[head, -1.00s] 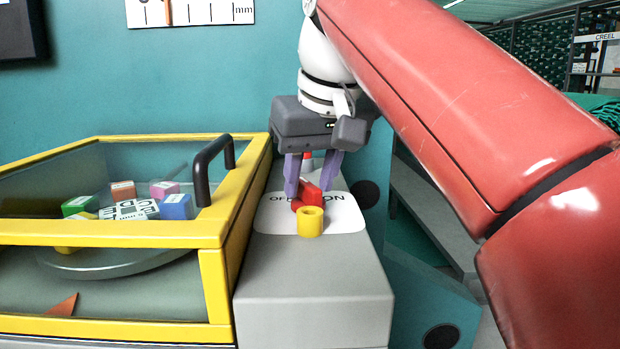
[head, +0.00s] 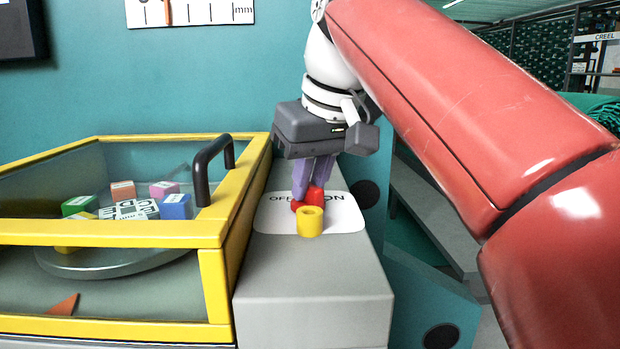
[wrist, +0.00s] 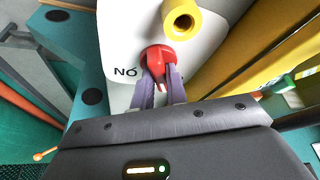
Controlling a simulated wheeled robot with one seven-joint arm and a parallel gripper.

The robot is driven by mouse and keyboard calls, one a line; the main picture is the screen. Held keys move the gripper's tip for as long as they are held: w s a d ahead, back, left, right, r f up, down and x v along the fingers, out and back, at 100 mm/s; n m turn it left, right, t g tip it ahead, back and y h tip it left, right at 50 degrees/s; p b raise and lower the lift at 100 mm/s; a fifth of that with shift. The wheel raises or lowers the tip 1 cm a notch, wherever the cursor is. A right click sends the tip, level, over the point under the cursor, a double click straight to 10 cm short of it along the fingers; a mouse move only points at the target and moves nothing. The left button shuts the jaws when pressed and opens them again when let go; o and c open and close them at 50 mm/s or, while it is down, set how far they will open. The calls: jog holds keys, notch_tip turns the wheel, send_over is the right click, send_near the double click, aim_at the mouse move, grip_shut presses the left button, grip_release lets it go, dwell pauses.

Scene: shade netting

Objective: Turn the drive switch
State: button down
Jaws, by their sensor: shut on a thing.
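The red drive switch (head: 315,196) sits on a white plate (head: 345,213) marked OFF at left and ON at right, on top of a grey box. My gripper (head: 306,197) points down from behind it, its purple fingers close together on the red handle. In the wrist view the fingers (wrist: 160,88) close on the handle of the round red switch (wrist: 155,57), with part of the handle showing between them. The ON lettering (wrist: 126,72) is beside it, upside down. The fingers partly hide the handle, and I cannot tell exactly which mark it points to.
A hollow yellow cylinder (head: 310,222) stands on the plate just in front of the switch. At left is a yellow-framed clear cover (head: 212,290) with a black handle (head: 203,172), over several lettered blocks on a round table. A teal wall is behind.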

jog(key=n+y, duration=0.1)
jog(key=n, duration=0.2)
jog(key=shift+g, duration=0.3)
jog(key=c, duration=1.4)
grip_release()
jog(key=shift+d, duration=0.1)
jog(key=shift+d+r, duration=0.1)
jog(key=shift+r, duration=0.35)
jog(key=v, duration=0.4)
jog(key=shift+r, duration=0.1)
jog(key=s+d, duration=0.8)
jog(key=shift+s+d+b, duration=0.2)
jog(key=shift+s+b, duration=0.1)
jog(key=shift+s, duration=0.1)
